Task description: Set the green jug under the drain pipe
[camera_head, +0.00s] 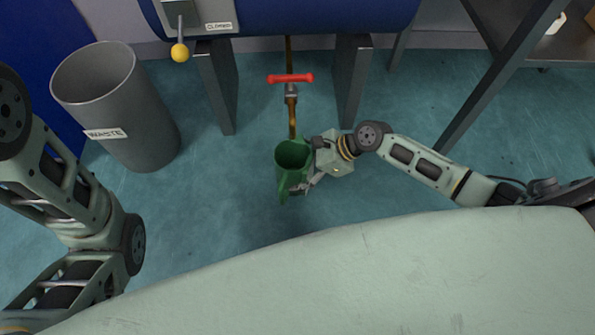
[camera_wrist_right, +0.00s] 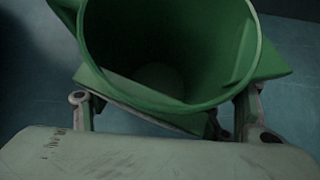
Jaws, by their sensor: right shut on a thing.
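The green jug (camera_head: 292,157) is in the middle of the head view, mouth up and empty inside. My right gripper (camera_head: 307,170) is shut on it from the right side. In the right wrist view the jug (camera_wrist_right: 165,95) fills the upper middle, with the fingers of my right gripper (camera_wrist_right: 165,115) on either side of it. The brass drain pipe (camera_head: 292,115) comes down from the blue tank, with a red valve handle (camera_head: 290,78) across it. Its lower end appears just beyond the jug's rim; I cannot tell its height above the jug. My left gripper is out of view.
A grey waste bin (camera_head: 125,110) stands at the left. The blue tank (camera_head: 300,15) rests on dark legs (camera_head: 351,80) either side of the pipe. A yellow-knobbed lever (camera_head: 180,52) hangs by a "CLOSED" label. Blue-green floor (camera_head: 225,185) is clear around the jug.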

